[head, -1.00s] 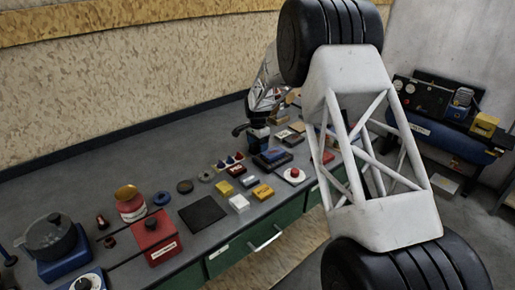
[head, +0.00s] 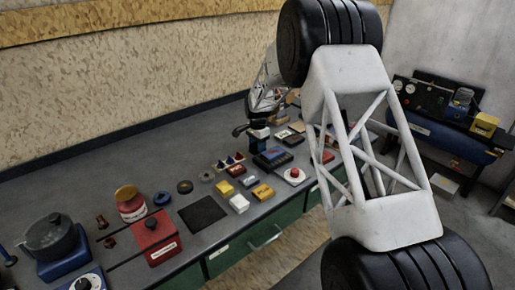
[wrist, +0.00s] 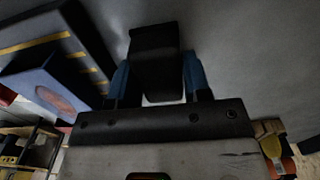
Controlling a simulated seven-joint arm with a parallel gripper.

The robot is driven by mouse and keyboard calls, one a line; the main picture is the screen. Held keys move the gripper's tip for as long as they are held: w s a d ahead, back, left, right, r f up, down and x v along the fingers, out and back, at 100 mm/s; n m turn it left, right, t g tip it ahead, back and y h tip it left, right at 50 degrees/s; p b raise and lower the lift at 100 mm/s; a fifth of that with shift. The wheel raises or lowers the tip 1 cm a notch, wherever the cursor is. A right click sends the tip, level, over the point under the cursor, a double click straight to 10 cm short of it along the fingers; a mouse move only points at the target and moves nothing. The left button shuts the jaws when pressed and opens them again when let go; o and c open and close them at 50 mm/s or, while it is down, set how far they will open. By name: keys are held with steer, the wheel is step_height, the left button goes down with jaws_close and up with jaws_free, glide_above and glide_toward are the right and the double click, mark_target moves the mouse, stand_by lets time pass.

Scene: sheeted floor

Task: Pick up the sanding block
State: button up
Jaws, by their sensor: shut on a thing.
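In the wrist view my gripper (wrist: 156,68) has two blue fingers shut on a dark, nearly black block (wrist: 154,45). The block sits between the fingers and sticks out past their tips. It fits the sanding block, but no label shows. In the head view I cannot make the block out clearly at the fingers. Whether it touches the bench is not clear.
Near my gripper are a dark tray (head: 273,158), a black box (head: 293,139) and a white-based red button (head: 294,175). A blue box (wrist: 50,90) is left of the fingers in the wrist view. Bare bench lies behind these.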

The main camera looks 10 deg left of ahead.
steer(key=shift+r, duration=0.15)
steer(key=shift+r, duration=4.9)
steer(key=o, duration=0.4)
steer(key=c, duration=0.3)
steer(key=s+a, duration=0.3)
steer(key=s, duration=0.4)
steer(key=s+a+f, duration=0.1)
steer(key=s+a, duration=0.2)
steer(key=s, duration=0.5)
steer(key=shift+a, duration=0.4)
steer(key=shift+s, duration=0.1)
